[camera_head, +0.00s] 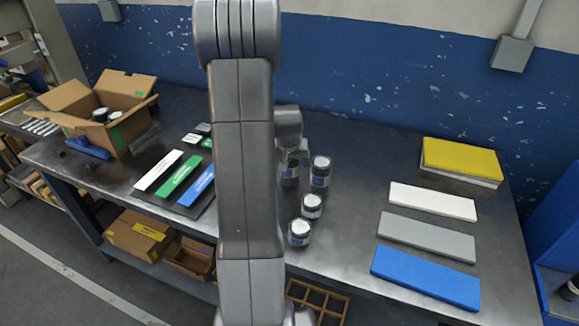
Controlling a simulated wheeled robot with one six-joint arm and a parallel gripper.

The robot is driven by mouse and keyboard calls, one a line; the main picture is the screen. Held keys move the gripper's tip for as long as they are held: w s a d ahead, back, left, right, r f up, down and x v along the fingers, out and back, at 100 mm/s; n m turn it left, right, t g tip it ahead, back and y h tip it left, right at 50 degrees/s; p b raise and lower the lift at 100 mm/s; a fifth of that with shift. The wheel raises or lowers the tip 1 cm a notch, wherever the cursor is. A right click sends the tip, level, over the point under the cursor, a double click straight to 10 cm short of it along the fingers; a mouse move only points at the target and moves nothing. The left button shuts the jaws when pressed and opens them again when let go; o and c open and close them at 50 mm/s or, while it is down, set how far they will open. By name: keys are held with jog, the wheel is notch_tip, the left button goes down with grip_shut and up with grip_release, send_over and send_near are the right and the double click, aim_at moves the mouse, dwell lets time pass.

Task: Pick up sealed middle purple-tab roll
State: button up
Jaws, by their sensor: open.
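Several short dark rolls with pale tops stand on the dark bench right of my arm. One roll with a purple-looking tab (290,177) stands at the back left of this group, partly hidden by my gripper and arm. Another roll (320,173) stands close on its right, its label bluish purple. Two more rolls stand nearer the front, one in the middle (312,207) and one at the front edge side (299,233). My gripper (292,160) is open, pointing down at the back-left roll. I cannot tell whether its fingers touch that roll.
An open cardboard box (82,125) with dark rolls inside stands at the left of the bench (350,240). White, green and blue strips (180,180) lie left of my arm. White, grey and blue slabs (428,236) and a yellow-topped stack (460,160) lie at right.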

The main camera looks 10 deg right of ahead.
jog(key=shift+w+f, duration=0.25)
jog(key=shift+f, duration=0.45)
jog(key=shift+r, duration=0.1)
jog(key=c, duration=1.3)
